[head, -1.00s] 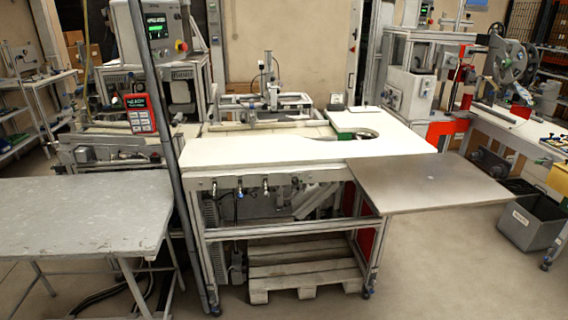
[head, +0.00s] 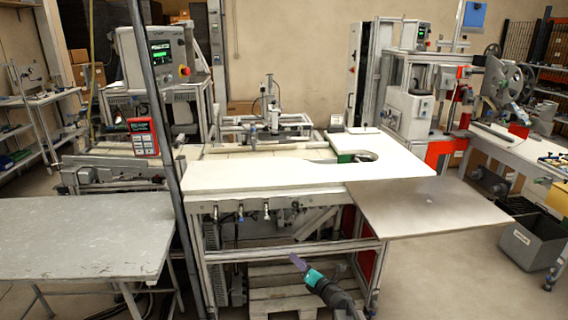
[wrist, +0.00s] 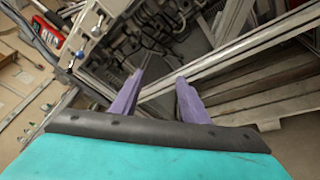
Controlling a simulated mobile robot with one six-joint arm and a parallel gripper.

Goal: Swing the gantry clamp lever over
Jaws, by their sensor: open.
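The small gantry (head: 268,108) stands at the back of the white worktable (head: 270,176), with an upright post and a crossbar. A small part with a bluish end (head: 253,136) hangs at its front; I cannot tell whether this is the clamp lever. My gripper (head: 298,262), with purple fingers and a teal body, is low in front of the table frame, below the tabletop and well apart from the gantry. In the wrist view my gripper (wrist: 161,78) has its fingers spread with nothing between them. The gantry is not clearly seen in the wrist view.
Several small handles (head: 240,211) hang under the table's front edge. A metal rail (head: 290,250) and a wooden pallet (head: 285,285) lie behind my gripper. A grey table (head: 85,235) is at left, a grey side panel (head: 430,207) at right. The front floor is open.

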